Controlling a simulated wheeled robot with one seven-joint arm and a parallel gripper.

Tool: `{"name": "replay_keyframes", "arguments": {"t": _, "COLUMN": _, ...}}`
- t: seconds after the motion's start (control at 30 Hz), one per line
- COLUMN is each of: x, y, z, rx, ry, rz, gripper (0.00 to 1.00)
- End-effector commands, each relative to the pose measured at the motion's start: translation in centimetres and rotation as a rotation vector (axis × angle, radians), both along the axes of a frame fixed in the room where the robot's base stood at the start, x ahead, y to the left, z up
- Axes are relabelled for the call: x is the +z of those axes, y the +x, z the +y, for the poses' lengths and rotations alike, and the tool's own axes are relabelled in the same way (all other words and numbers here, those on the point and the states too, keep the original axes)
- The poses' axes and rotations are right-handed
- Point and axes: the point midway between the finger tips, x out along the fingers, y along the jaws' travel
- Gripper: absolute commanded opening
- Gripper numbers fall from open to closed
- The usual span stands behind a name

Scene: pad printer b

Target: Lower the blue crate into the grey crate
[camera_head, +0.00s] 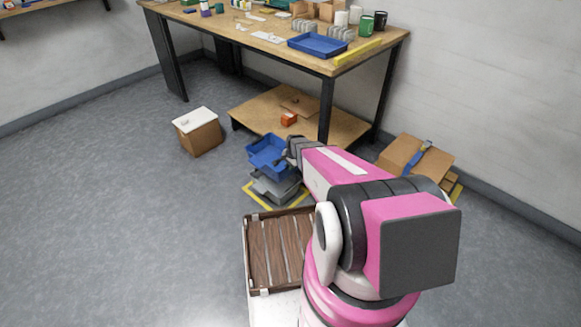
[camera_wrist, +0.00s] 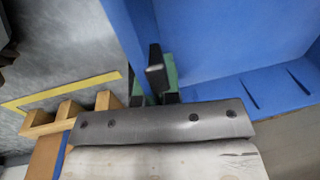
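The blue crate (camera_head: 266,158) is off the floor, above the grey crate (camera_head: 276,190), and looks slightly tilted in the head view. The grey crate sits on the floor inside a yellow outline. My gripper (camera_head: 287,156) is at the right side of the blue crate. In the wrist view, the dark fingers of my gripper (camera_wrist: 153,80) close on the wall of the blue crate (camera_wrist: 210,35), which fills the upper right. The inside of the grey crate is mostly hidden beneath the blue one.
A workbench (camera_head: 365,50) with a blue tray (camera_head: 318,45) stands behind, over a low wooden shelf (camera_head: 250,112). A white-lidded brown box (camera_head: 200,138) is at left. Cardboard boxes (camera_head: 400,155) stand at right. A slatted wooden tray (camera_head: 270,260) is in front. The left floor is clear.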

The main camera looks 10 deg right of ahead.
Motion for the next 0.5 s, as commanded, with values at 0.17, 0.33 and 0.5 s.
{"name": "replay_keyframes", "arguments": {"t": 0.17, "x": -0.1, "y": 0.0, "z": 0.1, "rx": 0.0, "ry": 0.0, "rz": -0.002, "gripper": 0.0}}
{"name": "replay_keyframes", "arguments": {"t": 0.33, "x": -0.9, "y": 0.1, "z": 0.1, "rx": 0.0, "ry": 0.0, "rz": -0.002, "gripper": 0.0}}
{"name": "replay_keyframes", "arguments": {"t": 0.5, "x": -2.0, "y": 0.1, "z": 0.1, "rx": 0.0, "ry": 0.0, "rz": -0.002, "gripper": 0.0}}
